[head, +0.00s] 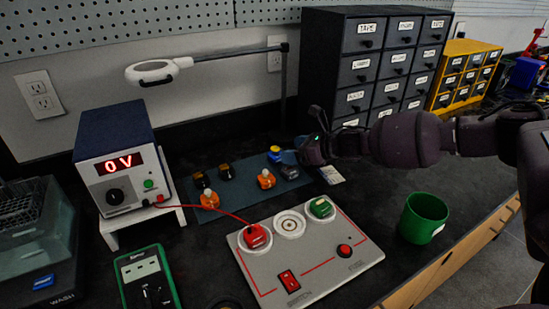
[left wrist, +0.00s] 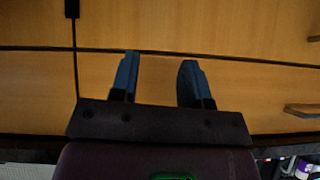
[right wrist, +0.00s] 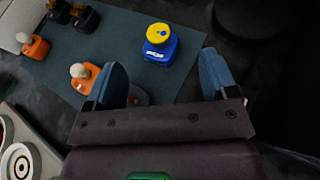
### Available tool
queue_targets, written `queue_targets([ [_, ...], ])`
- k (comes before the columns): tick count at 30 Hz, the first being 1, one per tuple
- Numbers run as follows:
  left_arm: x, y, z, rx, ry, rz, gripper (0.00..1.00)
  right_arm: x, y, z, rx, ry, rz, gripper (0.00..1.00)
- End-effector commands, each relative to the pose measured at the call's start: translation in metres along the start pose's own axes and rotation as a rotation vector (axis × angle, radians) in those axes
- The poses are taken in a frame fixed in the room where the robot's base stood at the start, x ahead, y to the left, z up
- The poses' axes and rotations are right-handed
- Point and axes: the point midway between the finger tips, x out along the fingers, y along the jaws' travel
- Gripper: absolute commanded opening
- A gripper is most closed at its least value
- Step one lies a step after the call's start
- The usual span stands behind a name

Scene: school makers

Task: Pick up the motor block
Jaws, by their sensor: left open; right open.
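A blue block with a round yellow top (right wrist: 160,45), which looks like the motor block, stands on the grey-blue mat (right wrist: 115,35). In the head view the block (head: 274,155) is at the mat's far right part. My right gripper (right wrist: 161,65) is open and empty; in the right wrist view the block shows just beyond and between its fingertips, apart from both. A grey piece (right wrist: 138,96) is partly hidden by its left finger. My left gripper (left wrist: 160,63) is open and empty, facing wooden cabinet fronts (left wrist: 230,80); it is not in the head view.
Orange and black pieces (head: 266,179) stand on the mat. In front is a light panel (head: 318,262) with red and green blocks, a socket and a switch. A power supply (head: 120,160) reads 0 V.

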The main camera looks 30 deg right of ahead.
Motion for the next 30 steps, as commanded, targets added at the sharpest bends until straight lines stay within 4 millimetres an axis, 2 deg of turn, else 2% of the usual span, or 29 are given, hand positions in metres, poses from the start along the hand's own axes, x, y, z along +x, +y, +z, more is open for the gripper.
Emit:
queue_targets([
  [5,0.003,0.001,-0.001,0.001,0.003,0.003,0.43,0.010,0.001,-0.001,0.003,0.000,0.001,0.79],
  [12,0.006,0.003,0.013,0.012,-0.021,0.006,0.43,0.037,0.003,-0.002,0.004,0.003,0.003,0.79],
  [16,0.006,0.003,0.013,0.023,-0.017,0.007,0.43,0.048,0.002,-0.001,0.003,0.002,0.002,0.79],
  [27,0.006,0.003,0.002,0.031,0.009,0.007,0.43,0.052,0.002,0.003,0.000,-0.001,0.000,0.79],
  [30,0.006,0.003,0.003,0.031,0.005,0.008,0.43,0.052,0.002,0.003,0.000,-0.001,0.000,0.65],
])
